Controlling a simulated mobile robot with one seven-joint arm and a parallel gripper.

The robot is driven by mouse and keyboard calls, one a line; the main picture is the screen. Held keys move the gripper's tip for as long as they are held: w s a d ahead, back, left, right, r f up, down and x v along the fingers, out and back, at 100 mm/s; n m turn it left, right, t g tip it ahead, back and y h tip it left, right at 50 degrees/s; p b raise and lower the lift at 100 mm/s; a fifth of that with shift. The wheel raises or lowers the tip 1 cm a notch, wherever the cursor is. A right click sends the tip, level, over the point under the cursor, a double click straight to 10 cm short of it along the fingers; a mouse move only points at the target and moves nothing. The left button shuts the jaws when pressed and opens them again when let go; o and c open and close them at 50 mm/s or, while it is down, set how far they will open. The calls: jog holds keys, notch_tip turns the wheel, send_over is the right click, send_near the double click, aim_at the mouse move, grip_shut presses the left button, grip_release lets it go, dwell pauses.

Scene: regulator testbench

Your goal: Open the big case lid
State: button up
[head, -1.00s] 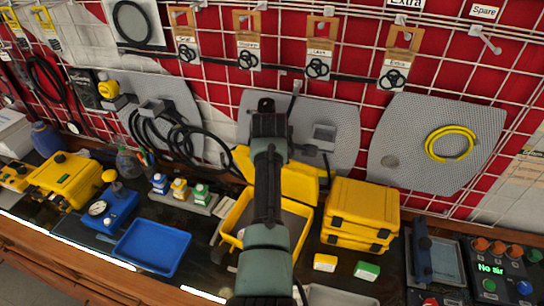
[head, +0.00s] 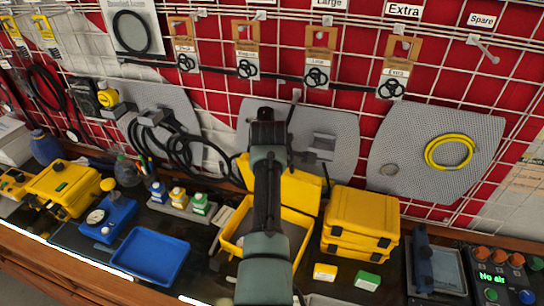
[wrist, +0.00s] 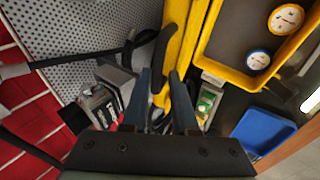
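The big yellow case (head: 228,239) stands on the bench behind my arm in the head view. Its lid (head: 300,193) is raised and leans back towards the wall mesh; my arm hides part of both. In the wrist view the lid (wrist: 182,45) shows nearly edge-on with a black handle (wrist: 160,62), and the case (wrist: 223,77) lies to its right with two round gauges inside. My gripper (wrist: 160,74) is open, its fingers apart near the lid's edge and handle. I cannot tell whether they touch it. The head view does not show the fingertips.
A blue tray (head: 151,256) and small bottles (head: 178,192) are to the left. A tablet-like device (head: 436,265) and a control panel (head: 500,276) are at the right. The mesh wall rises close behind.

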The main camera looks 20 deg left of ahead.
jog(key=b+v, duration=0.3)
jog(key=v, duration=1)
